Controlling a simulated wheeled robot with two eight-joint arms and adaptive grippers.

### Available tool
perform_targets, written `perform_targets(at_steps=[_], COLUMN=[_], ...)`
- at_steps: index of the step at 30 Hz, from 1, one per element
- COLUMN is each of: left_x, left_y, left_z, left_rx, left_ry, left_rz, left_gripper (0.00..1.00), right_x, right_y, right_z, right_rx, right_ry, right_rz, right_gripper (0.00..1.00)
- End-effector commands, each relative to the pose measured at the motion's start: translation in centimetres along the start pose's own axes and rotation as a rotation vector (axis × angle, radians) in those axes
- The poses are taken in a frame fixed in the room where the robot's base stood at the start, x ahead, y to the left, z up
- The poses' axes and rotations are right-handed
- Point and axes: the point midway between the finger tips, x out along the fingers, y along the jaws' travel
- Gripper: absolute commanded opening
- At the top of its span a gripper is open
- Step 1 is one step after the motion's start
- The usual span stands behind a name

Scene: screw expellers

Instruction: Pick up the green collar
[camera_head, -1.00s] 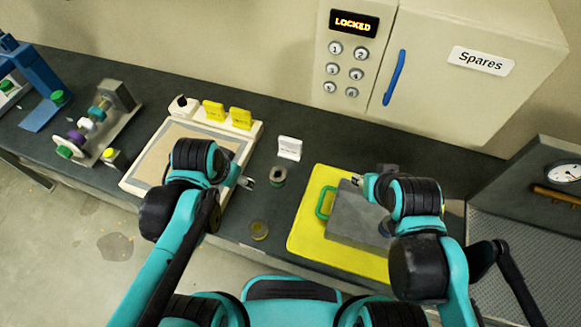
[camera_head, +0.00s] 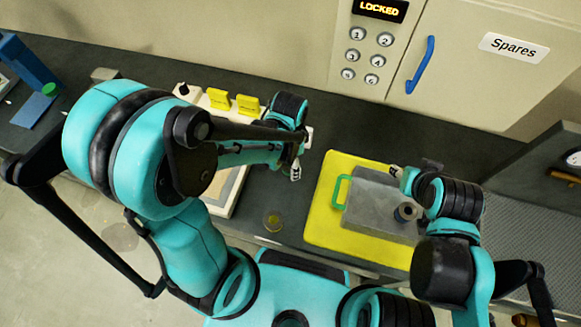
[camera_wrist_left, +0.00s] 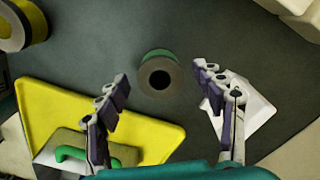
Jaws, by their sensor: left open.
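The collar, a short grey ring with a green band (camera_wrist_left: 158,59) and a dark central hole, sits on the dark bench in the left wrist view. My left gripper (camera_wrist_left: 161,80) is open, with its two fingers apart on either side of the collar in the picture and no visible contact. In the head view my left gripper (camera_head: 295,172) is over the bench left of the yellow mat, and its arm mostly hides the collar. My right gripper (camera_head: 394,173) is by the grey block's far edge; its opening is unclear.
A yellow mat (camera_head: 322,226) carries a grey block (camera_head: 372,205) with a green handle (camera_head: 338,192); a dark ring (camera_head: 405,212) is on the block. A yellow-banded ring (camera_head: 273,222) stands near the bench's front edge. A white stand (camera_wrist_left: 259,107) is close to my left gripper's finger.

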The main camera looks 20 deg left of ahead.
Motion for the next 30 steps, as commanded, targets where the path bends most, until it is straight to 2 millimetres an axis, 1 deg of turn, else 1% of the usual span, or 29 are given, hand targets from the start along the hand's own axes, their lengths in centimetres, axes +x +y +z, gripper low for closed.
perform_targets(at_steps=[1,4,12,14,15,17,18,19,27,30], left_x=[1.1,1.9,2.0,2.0,2.0,2.0,2.0,2.0,2.0,1.6], left_y=[0.0,0.0,0.0,0.0,0.0,0.0,0.0,0.0,0.0,0.0], left_z=[0.0,0.0,0.0,0.0,0.0,0.0,0.0,0.0,0.0,0.0], left_rx=[0.0,0.0,-0.001,-0.001,-0.001,-0.001,-0.001,-0.001,-0.001,-0.001], left_ry=[0.0,0.0,0.0,0.0,0.0,0.001,0.001,0.001,0.001,0.001], left_rz=[0.0,0.0,0.0,0.0,0.0,0.0,0.0,0.0,-0.001,-0.001], left_gripper=[0.68,0.68,0.68,0.52,0.42,0.26,0.15,0.08,0.08,0.08], right_x=[0.5,0.8,0.7,0.7,0.7,0.7,0.7,0.7,0.7,0.6], right_y=[0.0,0.0,0.0,0.0,0.0,0.0,0.0,0.0,0.0,0.0], right_z=[0.4,0.6,0.5,0.5,0.5,0.5,0.5,0.5,0.5,0.4], right_rx=[0.0,0.0,0.0,0.0,0.0,0.0,0.0,0.0,0.0,0.0], right_ry=[0.0,0.0,0.0,0.0,0.0,0.0,0.0,0.0,0.0,0.0], right_rz=[0.0,0.0,0.0,0.0,0.0,0.0,0.0,0.0,0.0,0.0], right_gripper=[0.4,0.4,0.4,0.4,0.4,0.4,0.4,0.4,0.4,0.4])
